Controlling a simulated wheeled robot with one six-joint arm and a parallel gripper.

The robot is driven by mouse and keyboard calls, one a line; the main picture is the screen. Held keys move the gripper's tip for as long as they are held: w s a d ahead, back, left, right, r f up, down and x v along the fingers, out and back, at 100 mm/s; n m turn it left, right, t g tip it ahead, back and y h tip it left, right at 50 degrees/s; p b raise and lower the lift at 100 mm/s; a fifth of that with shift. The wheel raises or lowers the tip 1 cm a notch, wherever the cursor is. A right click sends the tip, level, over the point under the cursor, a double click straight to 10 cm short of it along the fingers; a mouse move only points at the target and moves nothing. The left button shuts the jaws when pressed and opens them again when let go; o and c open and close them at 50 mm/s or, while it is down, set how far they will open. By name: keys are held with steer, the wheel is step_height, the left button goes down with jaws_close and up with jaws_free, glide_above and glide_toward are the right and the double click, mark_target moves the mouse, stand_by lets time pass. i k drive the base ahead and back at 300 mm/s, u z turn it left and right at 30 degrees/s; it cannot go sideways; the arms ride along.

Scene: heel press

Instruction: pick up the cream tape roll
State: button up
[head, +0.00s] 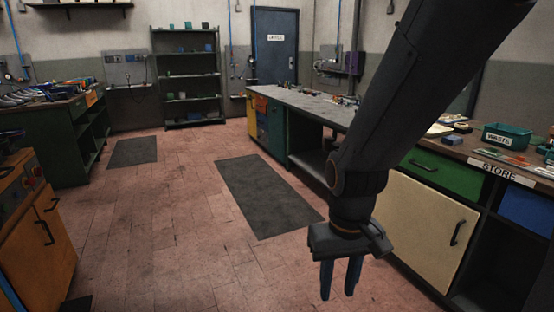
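I cannot make out a cream tape roll for certain in the head view. A small cream item (438,130) lies on the right-hand counter, partly behind my arm, and is too small to identify. My gripper (338,295) hangs pointing down in front of the counter. Its two blue fingers are apart, with a gap and nothing between them. My arm hides part of the counter.
The right-hand counter (478,152) has a STORE label and holds a green WASTE bin (507,136) and small items. A grey-topped bench (305,103) stands farther back. Another bench (52,105) is at left, and an orange cabinet (38,240) nearer. The middle floor is clear.

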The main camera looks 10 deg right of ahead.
mark_target(463, 126)
steer(key=i, duration=1.6)
steer(key=z, duration=0.95)
steer(key=i, duration=1.1)
steer(key=z, duration=0.9)
